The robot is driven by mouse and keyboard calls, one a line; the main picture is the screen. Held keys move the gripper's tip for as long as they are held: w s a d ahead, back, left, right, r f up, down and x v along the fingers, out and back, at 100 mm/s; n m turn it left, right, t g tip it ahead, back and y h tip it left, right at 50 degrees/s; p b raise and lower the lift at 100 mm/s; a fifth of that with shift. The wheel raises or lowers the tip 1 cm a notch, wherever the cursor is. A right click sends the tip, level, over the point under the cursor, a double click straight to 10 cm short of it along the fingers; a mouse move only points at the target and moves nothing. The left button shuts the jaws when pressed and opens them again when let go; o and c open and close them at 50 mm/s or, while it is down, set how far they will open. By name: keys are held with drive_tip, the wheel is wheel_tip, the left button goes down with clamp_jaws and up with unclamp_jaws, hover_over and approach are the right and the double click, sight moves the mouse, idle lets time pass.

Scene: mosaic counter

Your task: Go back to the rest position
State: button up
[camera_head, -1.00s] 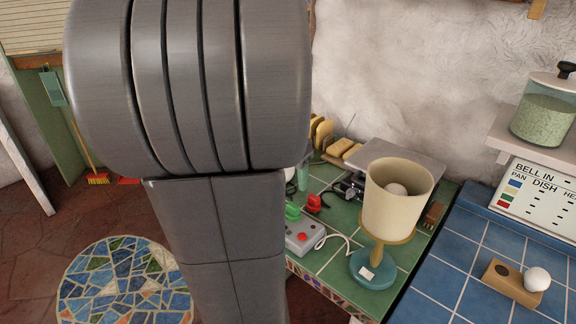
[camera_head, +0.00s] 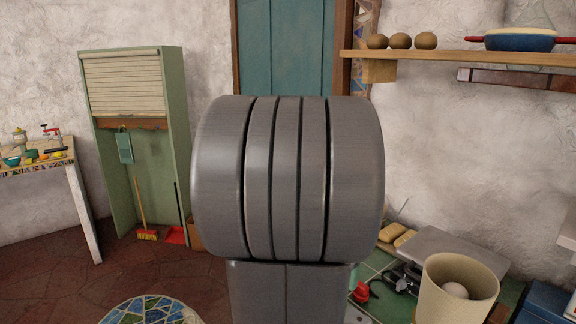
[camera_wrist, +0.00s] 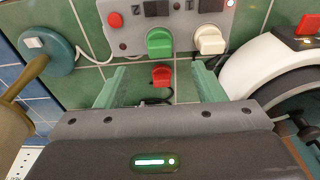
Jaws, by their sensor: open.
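My gripper (camera_wrist: 160,84) shows in the wrist view with its two green fingers spread apart and nothing held between them. A red plug-like piece (camera_wrist: 162,76) lies beyond and between the fingertips, with a dark cable by it. A grey switch box (camera_wrist: 185,30) is just beyond, with a green rocker or plug, a white one and a red button. In the head view, my grey arm fills the middle and hides part of the counter; the gripper is not visible there.
The green tiled counter (camera_head: 388,303) holds a cream-shaded lamp (camera_head: 446,299) and a metal plate (camera_head: 450,248). A shelf (camera_head: 455,58) with round brown things and a blue pan (camera_head: 520,39) hangs above. A green cabinet (camera_head: 178,120), a small table (camera_head: 75,190) and a mosaic round top (camera_head: 150,312) stand left.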

drive_tip(key=f, duration=0.5)
drive_tip(key=d+f, duration=0.1)
drive_tip(key=f, duration=0.2)
drive_tip(key=shift+w, duration=0.35)
drive_tip(key=shift+r, duration=0.1)
